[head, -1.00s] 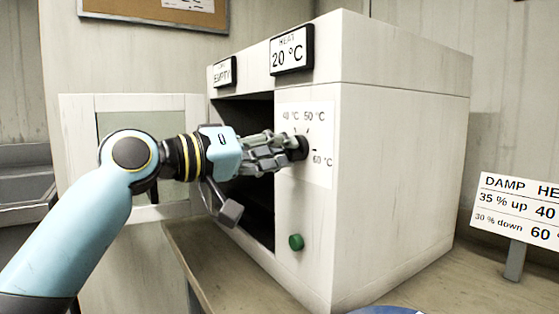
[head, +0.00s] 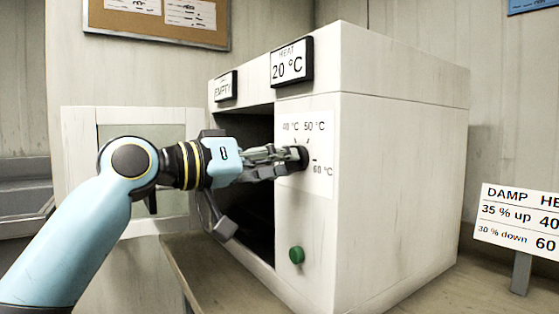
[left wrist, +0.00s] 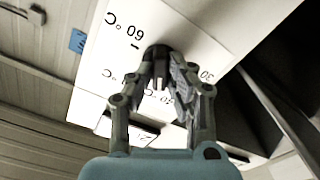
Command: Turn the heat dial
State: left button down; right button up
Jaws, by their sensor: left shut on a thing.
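The heat dial (head: 299,158) is a dark round knob on the white oven's front panel, with marks for 40, 50 and 60 °C around it. My left gripper (head: 291,158) reaches it from the left and is shut on it. In the left wrist view the fingers (left wrist: 160,80) close around the dark dial (left wrist: 158,54), which they partly hide. The heat display (head: 291,62) above reads 20 °C. My right gripper is not in view.
The oven (head: 400,190) stands on a bench (head: 440,293), its chamber open, its door (head: 125,125) swung left. A green button (head: 296,255) sits below the dial. A display (head: 225,87) reads EMPTY. A sign (head: 519,216) with damp and heat values stands at right.

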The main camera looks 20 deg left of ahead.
pick_arm(q)
jog(key=c, duration=1.3)
grip_release()
jog(key=shift+v, duration=6)
jog(key=shift+f, duration=0.15)
